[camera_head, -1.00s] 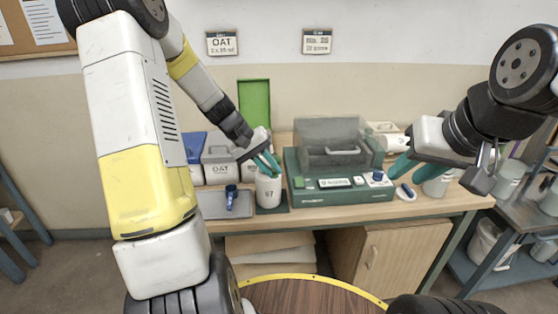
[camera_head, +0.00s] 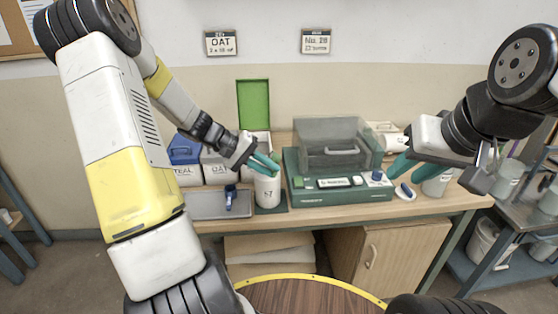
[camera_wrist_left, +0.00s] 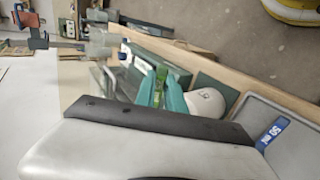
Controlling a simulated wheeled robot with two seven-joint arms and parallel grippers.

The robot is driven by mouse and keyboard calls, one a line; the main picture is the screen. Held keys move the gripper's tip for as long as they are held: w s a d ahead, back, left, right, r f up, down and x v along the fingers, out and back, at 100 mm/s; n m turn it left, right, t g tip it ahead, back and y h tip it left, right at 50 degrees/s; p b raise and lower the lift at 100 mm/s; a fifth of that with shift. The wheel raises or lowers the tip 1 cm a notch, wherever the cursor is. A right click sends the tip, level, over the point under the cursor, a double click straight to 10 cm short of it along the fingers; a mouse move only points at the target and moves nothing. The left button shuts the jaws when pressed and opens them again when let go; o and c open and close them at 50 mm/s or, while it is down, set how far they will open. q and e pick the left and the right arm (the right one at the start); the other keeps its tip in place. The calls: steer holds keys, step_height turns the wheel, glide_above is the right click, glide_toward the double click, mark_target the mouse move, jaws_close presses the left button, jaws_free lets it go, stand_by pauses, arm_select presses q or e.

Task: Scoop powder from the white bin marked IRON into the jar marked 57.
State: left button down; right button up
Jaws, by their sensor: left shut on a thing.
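The white jar marked 57 (camera_head: 267,192) stands upright on a dark green mat at the middle of the bench. In the left wrist view it is the white round shape (camera_wrist_left: 208,104). My left gripper (camera_head: 265,163) is at the jar's mouth, its teal fingers covering part of the rim. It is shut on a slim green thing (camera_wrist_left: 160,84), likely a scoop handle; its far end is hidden. A white bin with its green lid (camera_head: 253,105) raised stands behind my left gripper, its label hidden. I read IRON nowhere. My right gripper (camera_head: 401,165) is at the right, beyond the scale.
A green scale (camera_head: 345,192) with a clear hood stands right of the jar.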

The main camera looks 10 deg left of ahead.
stand_by(0.4)
arm_select(q)
steer(key=shift+s+a+f+t+h, duration=0.15)
steer(key=shift+a+t+h, duration=0.2)
steer(key=shift+h, duration=1.25)
steer(key=shift+r, duration=0.2)
step_height(320, 180, up, 5)
steer(key=g+y, duration=0.1)
steer(key=y, duration=0.5)
steer(key=g+y, duration=0.2)
steer(key=y, duration=0.5)
steer(key=shift+g, duration=0.25)
